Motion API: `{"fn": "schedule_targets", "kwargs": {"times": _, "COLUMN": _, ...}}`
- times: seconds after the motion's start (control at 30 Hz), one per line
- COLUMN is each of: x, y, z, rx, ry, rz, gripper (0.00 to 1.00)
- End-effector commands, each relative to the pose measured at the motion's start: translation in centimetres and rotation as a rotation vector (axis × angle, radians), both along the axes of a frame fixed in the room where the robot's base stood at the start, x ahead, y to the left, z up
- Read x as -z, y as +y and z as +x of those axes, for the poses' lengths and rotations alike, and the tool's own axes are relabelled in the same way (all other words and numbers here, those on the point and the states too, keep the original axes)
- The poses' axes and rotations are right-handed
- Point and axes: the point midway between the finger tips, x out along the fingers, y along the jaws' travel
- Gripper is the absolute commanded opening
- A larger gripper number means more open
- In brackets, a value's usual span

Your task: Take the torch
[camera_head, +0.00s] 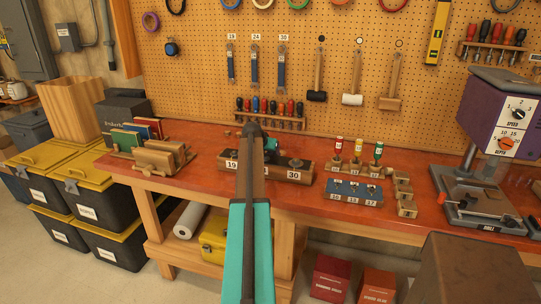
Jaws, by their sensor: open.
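I cannot make out a torch for certain in the head view. My arm reaches from the bottom middle toward the workbench (225,140) and hides part of it. My gripper (270,151) shows only in part, as teal and dark pieces just right of the arm's far end. It is open, over or near a wooden block (294,175) marked 19 and 30. The arm covers the middle of this block. I cannot tell whether the gripper touches anything.
A blue block (354,192) and a driver stand (357,167) are right of the wooden block. A drill press (487,200) stands at right. A book rack (150,157) is at left. Black bins with yellow lids (92,205) stand left of the bench. Tools hang on the pegboard (205,75).

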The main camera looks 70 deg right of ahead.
Motion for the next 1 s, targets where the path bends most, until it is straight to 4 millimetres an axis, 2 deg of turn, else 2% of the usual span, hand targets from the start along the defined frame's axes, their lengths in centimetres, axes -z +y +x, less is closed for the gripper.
{"fn": "schedule_targets", "kwargs": {"times": 0.27, "x": -0.01, "y": 0.01, "z": 0.02, "rx": 0.000, "ry": 0.000, "rz": 0.000, "gripper": 0.50}}
{"fn": "schedule_targets", "kwargs": {"times": 0.5, "x": -0.01, "y": 0.03, "z": 0.02, "rx": 0.000, "ry": 0.000, "rz": 0.000, "gripper": 0.10}}
{"fn": "schedule_targets", "kwargs": {"times": 0.57, "x": -0.01, "y": 0.03, "z": 0.02, "rx": 0.000, "ry": 0.000, "rz": 0.000, "gripper": 0.01}}
{"fn": "schedule_targets", "kwargs": {"times": 1.0, "x": -0.76, "y": -0.01, "z": 0.15, "rx": -0.001, "ry": -0.001, "rz": -0.001, "gripper": 0.00}}
